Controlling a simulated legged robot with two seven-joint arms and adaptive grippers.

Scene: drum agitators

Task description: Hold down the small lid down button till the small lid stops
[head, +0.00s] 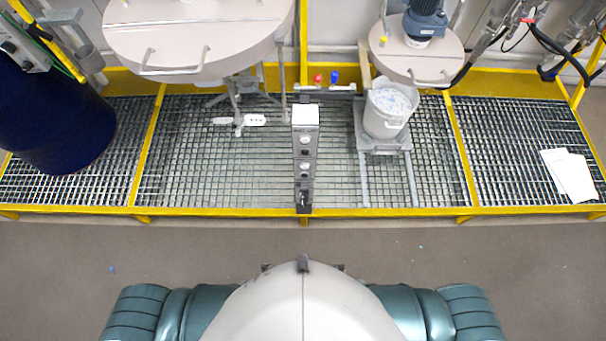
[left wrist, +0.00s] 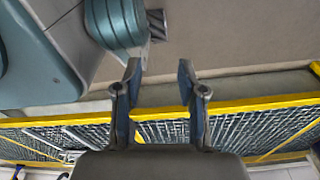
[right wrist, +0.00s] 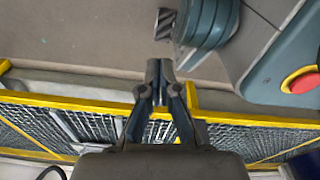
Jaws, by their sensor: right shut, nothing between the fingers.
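The control box (head: 305,145) stands upright on a post at the middle of the grated platform, with several round buttons on its face. The small lid down button cannot be told apart from the others at this size. The small lid (head: 415,55) is the round beige disc at the upper right, raised above a white bucket (head: 386,112). My left gripper (left wrist: 158,80) is open and empty in the left wrist view. My right gripper (right wrist: 159,70) is shut and empty in the right wrist view. Neither gripper shows in the head view.
A larger round lid (head: 195,35) with a handle hangs at the upper left. A dark blue drum (head: 55,115) stands at far left. White papers (head: 568,175) lie on the grating at right. A yellow edge (head: 250,211) borders the platform; the floor before it is clear.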

